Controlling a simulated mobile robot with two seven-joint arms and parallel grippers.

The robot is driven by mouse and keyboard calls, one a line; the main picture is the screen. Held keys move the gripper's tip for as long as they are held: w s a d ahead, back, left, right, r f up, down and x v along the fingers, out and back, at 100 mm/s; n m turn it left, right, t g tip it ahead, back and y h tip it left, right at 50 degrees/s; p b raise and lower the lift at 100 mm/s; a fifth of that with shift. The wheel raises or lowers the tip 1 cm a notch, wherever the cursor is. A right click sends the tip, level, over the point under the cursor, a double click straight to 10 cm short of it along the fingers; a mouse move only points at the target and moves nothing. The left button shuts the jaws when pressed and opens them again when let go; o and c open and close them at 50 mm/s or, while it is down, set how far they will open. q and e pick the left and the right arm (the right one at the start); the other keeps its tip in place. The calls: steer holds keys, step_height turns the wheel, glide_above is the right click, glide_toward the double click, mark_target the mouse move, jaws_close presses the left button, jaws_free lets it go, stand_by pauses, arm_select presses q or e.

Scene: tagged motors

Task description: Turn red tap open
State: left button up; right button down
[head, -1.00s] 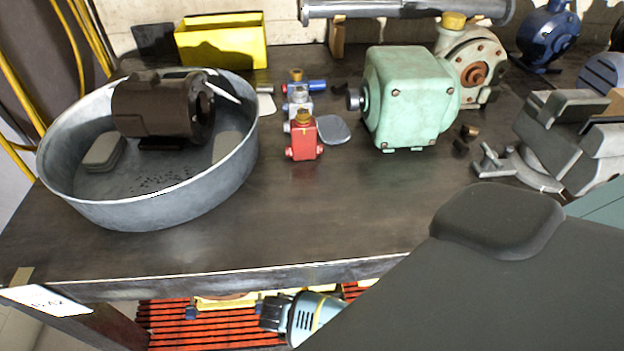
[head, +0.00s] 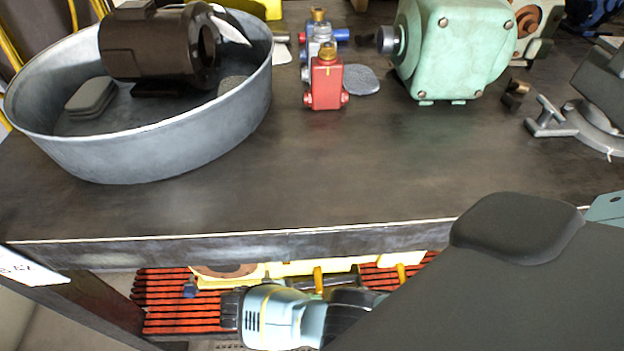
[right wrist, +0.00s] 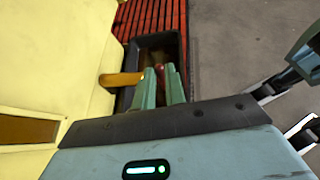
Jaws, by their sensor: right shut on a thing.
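In the right wrist view, my right gripper (right wrist: 160,82) has its two green fingers close together. They are shut on a small red tap (right wrist: 161,70), of which only a sliver shows between the fingertips. A yellow-orange lever (right wrist: 122,79) sticks out from a pale yellow body (right wrist: 60,70) just left of the fingers. In the head view, the right gripper's fingers and the red tap they hold cannot be made out; my dark forearm covers the lower right. My left gripper is in neither view.
A dark open box (right wrist: 165,45) lies behind the fingertips beside red slats (right wrist: 150,15). On the tabletop above stand a grey metal tub (head: 150,150) holding a brown motor (head: 150,45), a small red fitting (head: 326,85) and a green gearbox (head: 455,50). The table's front is clear.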

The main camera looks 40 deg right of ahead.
stand_by(0.3)
steer(key=c, duration=1.7)
jaws_free()
steer(key=shift+o, duration=1.2)
